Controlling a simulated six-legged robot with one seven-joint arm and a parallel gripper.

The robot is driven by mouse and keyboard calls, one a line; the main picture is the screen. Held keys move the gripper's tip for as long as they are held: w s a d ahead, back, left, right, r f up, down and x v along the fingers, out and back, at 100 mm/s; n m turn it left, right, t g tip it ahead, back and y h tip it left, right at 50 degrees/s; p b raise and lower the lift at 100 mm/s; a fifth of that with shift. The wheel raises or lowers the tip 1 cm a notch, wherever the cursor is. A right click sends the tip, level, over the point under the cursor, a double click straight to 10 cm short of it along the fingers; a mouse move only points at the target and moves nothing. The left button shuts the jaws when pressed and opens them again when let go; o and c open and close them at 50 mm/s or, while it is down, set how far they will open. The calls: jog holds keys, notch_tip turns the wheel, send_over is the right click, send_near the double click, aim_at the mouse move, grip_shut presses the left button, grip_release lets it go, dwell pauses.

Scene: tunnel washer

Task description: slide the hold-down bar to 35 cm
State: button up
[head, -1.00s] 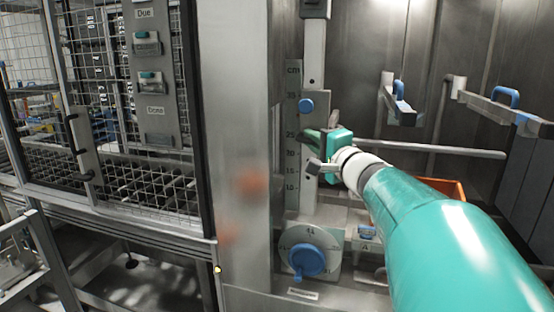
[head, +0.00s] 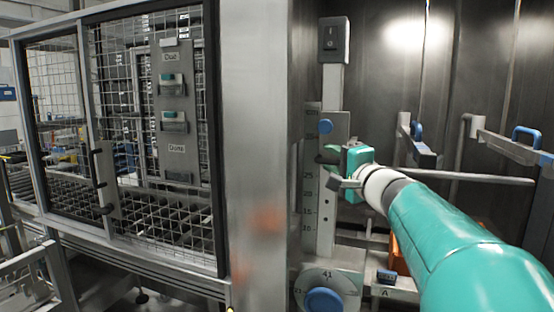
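A vertical cm scale (head: 308,195) stands on the post in the middle of the head view. Marks 25, 20 and 15 are readable; those higher up are too small or blurred to read. My gripper (head: 335,167) is at the plate, above the 25 mark. Its fingers look apart, but whether they clamp anything is hidden.
A blue dial knob (head: 323,300) is below the scale, and a black switch box (head: 334,39) above it. Two arms with blue handles (head: 526,134) stick out at the right. A mesh cage door (head: 150,140) and a steel column (head: 255,150) stand left.

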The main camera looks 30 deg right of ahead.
jog(key=s+a+f, duration=0.1)
jog(key=s, duration=1.2)
jog(key=shift+s+a+f, duration=0.3)
jog(key=shift+a+f, duration=0.05)
jog(key=w+a+f+n+g+y, duration=0.25)
jog(key=a+f+n+g, duration=0.2)
jog(key=a+f, duration=0.4)
jog(key=w+a+f+n+g+y, duration=0.25)
jog(key=a+f+n+y, duration=0.2)
jog(key=a, duration=0.65)
jog(key=s+a+f+n+g+h, duration=0.2)
jog(key=s+a+f+n+g, duration=0.1)
jog(key=f, duration=0.4)
jog(key=s+a+f+n+g+h, duration=0.2)
jog(key=s+a+f+n+g, duration=0.1)
jog(key=a+f+n, duration=0.3)
notch_tip(320, 180, down, 2)
jog(key=shift+s+a+f+g+h, duration=0.1)
jog(key=shift+s+a+g+h, duration=0.3)
jog(key=shift+s, duration=0.45)
jog(key=shift+d, duration=0.1)
